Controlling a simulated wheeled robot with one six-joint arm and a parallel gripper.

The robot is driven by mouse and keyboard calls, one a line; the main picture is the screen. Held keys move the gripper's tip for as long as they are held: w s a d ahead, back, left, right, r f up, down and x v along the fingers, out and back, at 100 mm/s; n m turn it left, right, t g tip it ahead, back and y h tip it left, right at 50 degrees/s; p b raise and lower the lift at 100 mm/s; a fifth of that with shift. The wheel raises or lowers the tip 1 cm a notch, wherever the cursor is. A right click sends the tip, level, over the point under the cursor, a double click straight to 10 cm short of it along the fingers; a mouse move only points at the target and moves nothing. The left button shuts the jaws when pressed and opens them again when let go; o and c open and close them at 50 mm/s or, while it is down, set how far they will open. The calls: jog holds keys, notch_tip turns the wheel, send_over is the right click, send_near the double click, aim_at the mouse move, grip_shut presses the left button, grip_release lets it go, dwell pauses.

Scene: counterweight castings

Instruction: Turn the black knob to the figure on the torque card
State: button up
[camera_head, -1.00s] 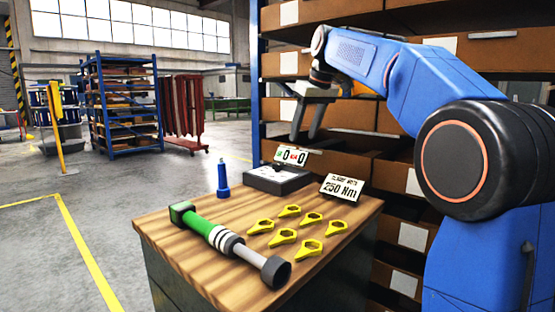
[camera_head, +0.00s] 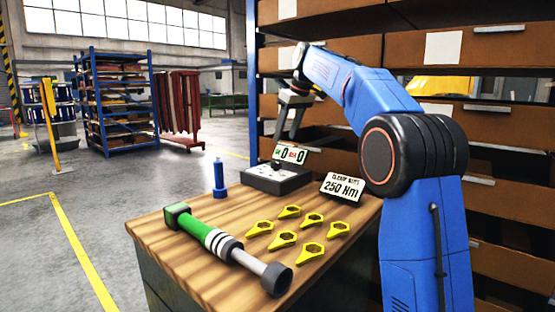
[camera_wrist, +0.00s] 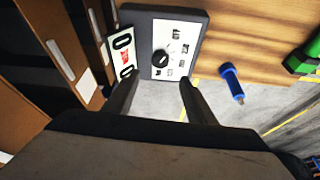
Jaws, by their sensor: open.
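The black knob (camera_wrist: 160,60) sits on a white dial face with printed markings, on a dark box (camera_wrist: 146,23), in the wrist view. In the head view the box (camera_head: 277,181) stands at the back of the bench. The torque card (camera_head: 342,188) stands tilted to its right and reads 250 Nm. My gripper (camera_head: 291,136) is above and behind the box, pointing down. In the wrist view my gripper (camera_wrist: 158,83) is open and empty, its fingers apart on either side below the knob, not touching it.
A blue bottle-like tool (camera_head: 220,178), a green-handled torque tool (camera_head: 225,246) and several yellow tags (camera_head: 283,238) lie or stand on the wooden bench (camera_head: 170,262). Shelves with brown boxes (camera_head: 335,50) rise close behind.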

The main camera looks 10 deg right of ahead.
aim_at(276, 162)
jog(key=x, duration=1.1)
jog(key=shift+f, duration=0.1)
jog(key=c, duration=1.1)
jog(key=shift+o, duration=0.3)
jog(key=shift+m, duration=0.4)
jog(key=m, duration=0.1)
jog(key=m+h, duration=0.1)
jog(key=m, duration=0.1)
jog(key=shift+a+t+h, duration=0.2)
jog(key=shift+t+h, duration=0.1)
jog(key=shift+t, duration=0.1)
jog(key=shift+m+h, duration=0.7)
jog(key=shift+m, duration=1.3)
